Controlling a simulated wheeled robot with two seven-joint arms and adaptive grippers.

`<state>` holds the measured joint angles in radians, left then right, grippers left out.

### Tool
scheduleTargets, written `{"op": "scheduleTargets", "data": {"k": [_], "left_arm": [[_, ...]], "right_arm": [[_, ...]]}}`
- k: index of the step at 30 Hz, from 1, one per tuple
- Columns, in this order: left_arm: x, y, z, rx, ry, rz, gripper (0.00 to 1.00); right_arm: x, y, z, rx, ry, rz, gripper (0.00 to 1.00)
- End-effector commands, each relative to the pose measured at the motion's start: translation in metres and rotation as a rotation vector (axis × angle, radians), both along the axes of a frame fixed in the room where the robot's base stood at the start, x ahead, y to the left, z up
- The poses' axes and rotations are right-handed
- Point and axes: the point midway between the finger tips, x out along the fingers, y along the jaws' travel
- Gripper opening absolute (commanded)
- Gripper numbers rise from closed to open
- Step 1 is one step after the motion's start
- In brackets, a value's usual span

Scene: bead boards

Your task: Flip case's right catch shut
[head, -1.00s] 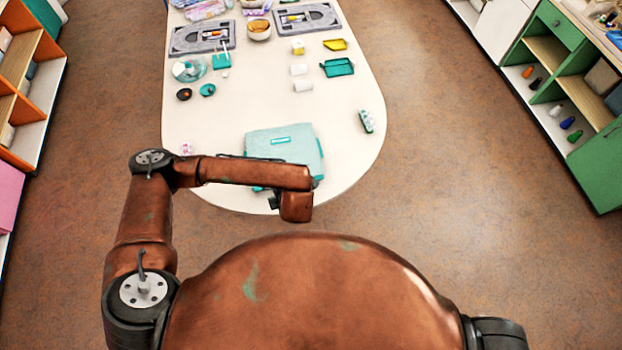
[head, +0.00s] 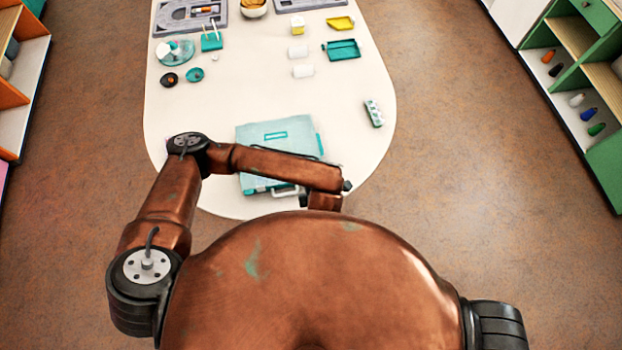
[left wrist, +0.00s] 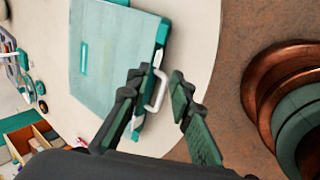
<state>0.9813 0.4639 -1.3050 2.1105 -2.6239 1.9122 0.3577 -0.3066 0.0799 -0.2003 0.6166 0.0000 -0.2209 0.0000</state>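The teal case (head: 272,138) lies flat near the table's front end, its handle (head: 286,191) toward me. In the left wrist view the case (left wrist: 110,55) fills the upper left, with its pale handle (left wrist: 157,92) along the near edge. A teal piece (left wrist: 163,33) on that edge, beyond the handle, looks like the right catch; whether it is up or down I cannot tell. My left gripper (left wrist: 159,74) is open and empty, its fingers apart above the handle area. In the head view my forearm hides the case's front right corner. My right gripper is not in view.
A small pale-green item (head: 374,113) lies right of the case. The table between these and the case is clear.

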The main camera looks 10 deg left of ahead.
Motion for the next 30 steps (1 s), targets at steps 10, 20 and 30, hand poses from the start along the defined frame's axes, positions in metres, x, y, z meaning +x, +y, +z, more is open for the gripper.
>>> {"op": "scheduleTargets", "data": {"k": [10,20,30], "left_arm": [[0.011,0.007,-0.033,0.003,0.006,0.008,0.2],[0.034,0.013,-0.072,0.002,0.005,0.004,0.2],[0.038,0.013,-0.079,0.001,0.003,0.001,0.2]], "right_arm": [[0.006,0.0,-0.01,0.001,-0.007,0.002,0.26],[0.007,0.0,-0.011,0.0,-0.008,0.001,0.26],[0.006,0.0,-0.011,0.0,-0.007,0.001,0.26]]}}
